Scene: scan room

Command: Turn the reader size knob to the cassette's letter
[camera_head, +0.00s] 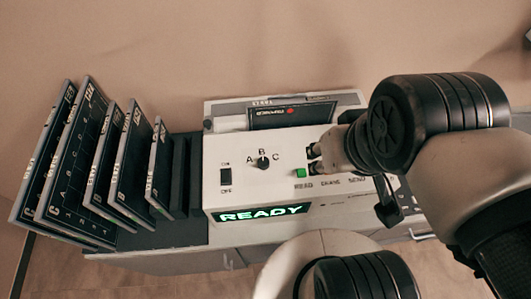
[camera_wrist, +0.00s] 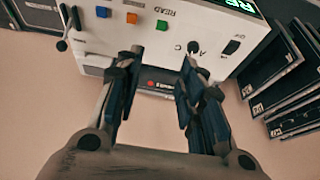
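The white reader (camera_head: 235,150) has a lit green READY display (camera_head: 262,213). Its black size knob (camera_head: 263,162) sits among the letters A, B and C, with B at the top; I cannot tell which letter it points to. The knob also shows in the wrist view (camera_wrist: 194,48), near my right finger's tip. A dark cassette (camera_head: 292,116) with a red dot lies in the slot behind the panel; its letter is unreadable. My gripper (camera_wrist: 163,62) is open and empty, fingers apart, above the reader's panel. In the head view the gripper is right of the knob, near the buttons.
Several dark cassettes (camera_head: 128,155) stand in a rack left of the reader. An on/off switch (camera_head: 225,177) is left of the knob. Green (camera_wrist: 162,25), orange (camera_wrist: 132,17) and blue (camera_wrist: 103,12) buttons sit in a row on the panel, with a lever (camera_wrist: 62,45) beyond them.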

